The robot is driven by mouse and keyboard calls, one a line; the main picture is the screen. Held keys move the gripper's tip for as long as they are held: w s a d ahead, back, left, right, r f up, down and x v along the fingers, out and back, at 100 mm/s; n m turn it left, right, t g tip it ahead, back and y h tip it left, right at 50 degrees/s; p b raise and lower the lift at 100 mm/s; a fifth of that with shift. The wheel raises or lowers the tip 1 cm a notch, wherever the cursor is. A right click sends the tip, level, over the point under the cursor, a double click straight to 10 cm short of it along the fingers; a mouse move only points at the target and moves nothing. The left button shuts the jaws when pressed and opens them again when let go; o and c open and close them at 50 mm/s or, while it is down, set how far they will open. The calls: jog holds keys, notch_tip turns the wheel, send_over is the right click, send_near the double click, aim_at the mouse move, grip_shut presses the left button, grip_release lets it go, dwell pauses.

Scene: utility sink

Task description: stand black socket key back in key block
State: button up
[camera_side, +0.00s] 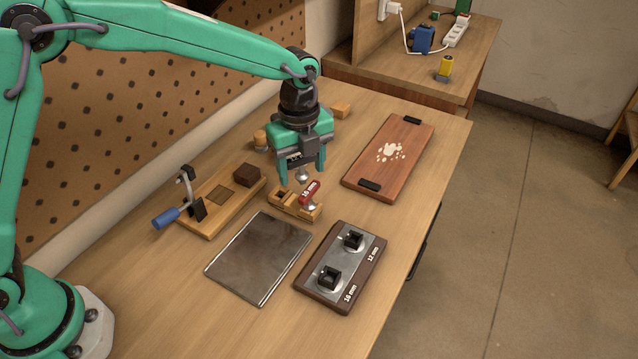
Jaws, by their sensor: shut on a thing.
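My gripper (302,171) points down above the small wooden key block (290,206). It is shut on the black socket key, of which a silvery lower end (302,177) shows between the fingers; its handle is mostly hidden by the gripper. The key hangs above the block, apart from it as far as I can tell. The block has a dark, empty-looking square hole at its left end.
A grey metal plate (258,258) lies in front. A dark panel (323,293) with two black square fittings, marked 12 mm and 16 mm, is at front right. A clamp board (222,208) is left; a reddish board (385,180) with black handles is right.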

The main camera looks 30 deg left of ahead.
jog(key=a+n, duration=0.6)
jog(key=shift+r, duration=0.4)
jog(key=shift+f, duration=0.2)
jog(key=shift+f, duration=2.7)
jog(key=shift+f, duration=1.5)
jog(key=o, duration=1.1)
jog(key=shift+r, duration=3.95)
jog(key=shift+r, duration=0.1)
